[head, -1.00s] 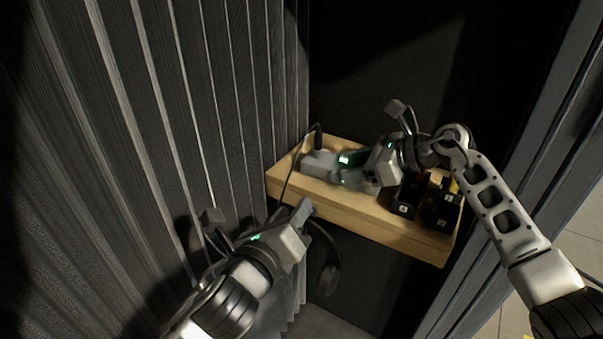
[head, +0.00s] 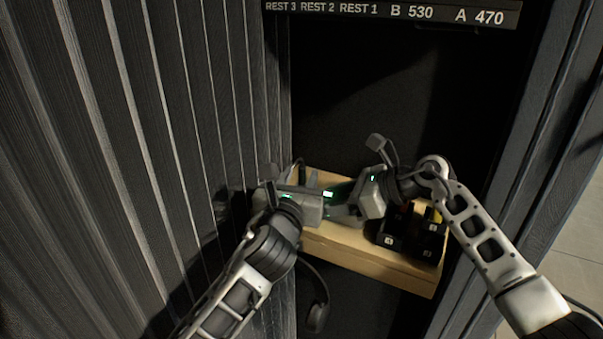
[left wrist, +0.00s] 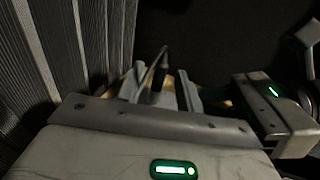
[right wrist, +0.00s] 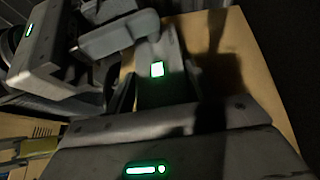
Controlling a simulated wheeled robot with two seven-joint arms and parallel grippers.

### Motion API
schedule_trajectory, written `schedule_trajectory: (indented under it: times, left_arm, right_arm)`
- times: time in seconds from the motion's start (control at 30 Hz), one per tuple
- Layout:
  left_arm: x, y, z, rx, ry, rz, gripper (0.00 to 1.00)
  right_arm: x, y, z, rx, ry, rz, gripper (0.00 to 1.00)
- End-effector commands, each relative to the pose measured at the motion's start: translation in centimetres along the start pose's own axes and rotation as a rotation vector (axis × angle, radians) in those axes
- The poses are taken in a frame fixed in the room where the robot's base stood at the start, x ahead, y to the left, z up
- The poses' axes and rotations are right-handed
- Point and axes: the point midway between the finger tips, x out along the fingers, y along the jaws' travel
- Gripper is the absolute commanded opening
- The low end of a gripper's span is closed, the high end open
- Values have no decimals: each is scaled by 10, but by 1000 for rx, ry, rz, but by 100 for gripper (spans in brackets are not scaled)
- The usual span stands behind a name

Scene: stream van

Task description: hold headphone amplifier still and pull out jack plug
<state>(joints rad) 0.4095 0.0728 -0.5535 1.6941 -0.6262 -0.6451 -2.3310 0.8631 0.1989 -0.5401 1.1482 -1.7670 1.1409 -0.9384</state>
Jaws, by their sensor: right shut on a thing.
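The headphone amplifier, a grey box with a lit green screen (head: 327,194), sits on the wooden shelf. Its screen also shows in the right wrist view (right wrist: 157,69). My right gripper (head: 345,206) is shut on the amplifier from the right. My left gripper (head: 298,196) is at the amplifier's left end. In the left wrist view its fingers (left wrist: 160,92) stand apart, on either side of the dark jack plug (left wrist: 157,80) and its cable. The fingers and wrist hide most of the plug in the head view.
The wooden shelf (head: 365,260) has dark labelled boxes (head: 428,246) at its right end. Headphones (head: 317,314) hang below its front. A ribbed dark wall (head: 130,130) is close on the left. A label strip (head: 390,12) runs above the niche.

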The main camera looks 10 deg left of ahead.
Motion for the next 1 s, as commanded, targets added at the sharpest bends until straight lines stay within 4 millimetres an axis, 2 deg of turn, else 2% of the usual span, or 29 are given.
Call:
schedule_trajectory:
  times: [0.03, 0.2, 0.53, 0.67, 0.8, 1.0]
  left_arm:
    - [7, 0, 0, 0, 0, 1, 36]
    - [20, 0, 0, -1, 0, 0, 36]
    - [22, 0, 0, -2, 0, 0, 36]
    - [22, 0, 0, -2, 0, 0, 0]
    - [22, 0, -1, -2, 0, 0, 2]
    - [22, 0, 0, -1, 0, 0, 0]
  right_arm:
    - [1, 0, -5, 4, 10, 2, 33]
    - [1, 0, -5, 4, 10, 2, 33]
    - [1, 0, -6, 5, 11, 2, 33]
    - [1, 0, -6, 5, 11, 2, 33]
    - [1, 0, -6, 5, 11, 3, 33]
    - [1, 0, -6, 5, 11, 3, 33]
